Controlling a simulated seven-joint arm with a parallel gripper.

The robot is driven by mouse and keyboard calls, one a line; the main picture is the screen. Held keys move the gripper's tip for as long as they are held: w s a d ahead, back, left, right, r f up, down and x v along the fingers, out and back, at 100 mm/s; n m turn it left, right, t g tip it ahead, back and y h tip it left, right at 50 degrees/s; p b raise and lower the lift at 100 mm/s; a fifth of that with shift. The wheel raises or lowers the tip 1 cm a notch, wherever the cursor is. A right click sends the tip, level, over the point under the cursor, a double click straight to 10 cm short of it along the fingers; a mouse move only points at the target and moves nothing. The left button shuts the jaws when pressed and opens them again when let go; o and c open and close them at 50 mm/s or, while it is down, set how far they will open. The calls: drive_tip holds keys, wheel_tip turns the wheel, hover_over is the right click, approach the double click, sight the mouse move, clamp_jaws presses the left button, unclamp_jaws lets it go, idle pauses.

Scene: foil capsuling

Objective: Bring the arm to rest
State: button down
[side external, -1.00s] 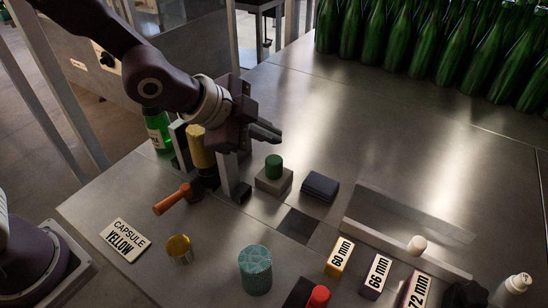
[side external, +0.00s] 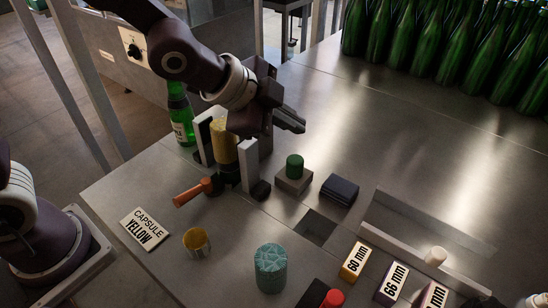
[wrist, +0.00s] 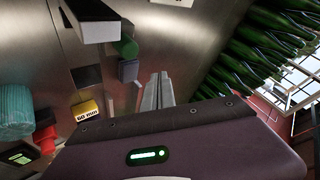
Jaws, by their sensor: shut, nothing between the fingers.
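My gripper (side external: 291,119) is shut and empty. Its fingers point right and hang above the metal table, higher than the green cylinder (side external: 294,167) on its grey block. In the wrist view my shut fingers (wrist: 157,90) lie side by side with nothing between them. A stand with pale upright posts (side external: 249,165) holds a yellow cylinder (side external: 223,142) just below and left of my gripper; the wrist partly hides its top. I cannot tell from this angle how wide the gap between them is.
An orange-handled lever (side external: 193,191) sticks out from the stand. A green bottle (side external: 181,118) stands behind it. Several green bottles (side external: 440,50) fill the far right. A gold cup (side external: 196,242), teal cylinder (side external: 270,268) and size blocks (side external: 356,262) stand in front. The table's middle right is clear.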

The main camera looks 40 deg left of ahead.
drive_tip(key=s+a+r+n+y, duration=0.3)
drive_tip(key=s+a+r+n, duration=0.3)
drive_tip(key=s+a, duration=0.4)
drive_tip(key=s+a+n+g, duration=0.1)
drive_tip(key=s+a+n, duration=0.1)
drive_tip(key=s+n, duration=0.2)
drive_tip(key=s+a+n+g, duration=0.1)
drive_tip(key=s+a+n, duration=0.2)
drive_tip(key=s, duration=0.8)
drive_tip(key=shift+a+n+g+y, duration=0.15)
drive_tip(key=shift+n+g+y, duration=0.25)
drive_tip(key=shift+w+r, duration=0.15)
